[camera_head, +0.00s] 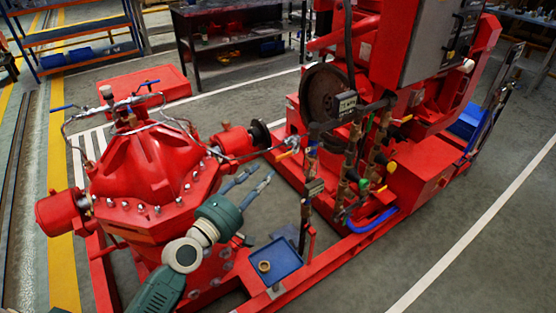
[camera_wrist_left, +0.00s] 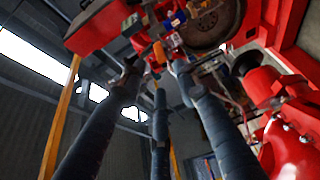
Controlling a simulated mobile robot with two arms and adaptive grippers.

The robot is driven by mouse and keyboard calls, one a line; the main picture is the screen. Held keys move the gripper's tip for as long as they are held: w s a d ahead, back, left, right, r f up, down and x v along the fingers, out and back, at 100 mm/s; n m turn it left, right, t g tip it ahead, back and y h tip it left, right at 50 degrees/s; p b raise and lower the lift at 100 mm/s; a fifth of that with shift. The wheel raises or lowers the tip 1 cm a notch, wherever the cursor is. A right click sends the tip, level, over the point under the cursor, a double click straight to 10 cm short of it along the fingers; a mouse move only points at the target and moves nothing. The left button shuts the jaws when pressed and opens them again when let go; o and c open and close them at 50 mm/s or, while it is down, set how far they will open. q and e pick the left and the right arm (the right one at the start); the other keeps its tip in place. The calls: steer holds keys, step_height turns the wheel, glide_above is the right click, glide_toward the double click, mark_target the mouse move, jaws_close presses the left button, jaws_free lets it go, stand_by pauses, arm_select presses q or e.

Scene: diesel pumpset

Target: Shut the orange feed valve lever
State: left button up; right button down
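In the left wrist view, a small orange lever (camera_wrist_left: 158,52) shows ahead, between and beyond the fingertips, among brass and red pipe fittings. In the head view, a small orange-yellow handle (camera_head: 405,118) sits on the pipework at the engine's right; I cannot tell surely that it is the same lever. My left gripper (camera_head: 262,173) is open and empty, with its fingers spread and pointing up and right toward the pipework. In the wrist view its dark fingers (camera_wrist_left: 156,75) stand apart, with nothing visible between them. My right gripper is not in view.
A large red pump casing (camera_head: 150,165) stands left of my left gripper. A blue tray (camera_head: 275,262) is below it on the red frame. Open floor lies at the right.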

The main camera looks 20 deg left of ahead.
mark_target(280, 159)
arm_select(q)
steer(key=x, duration=0.9)
steer(key=shift+d, duration=0.2)
steer(key=shift+f, duration=0.15)
jaws_close()
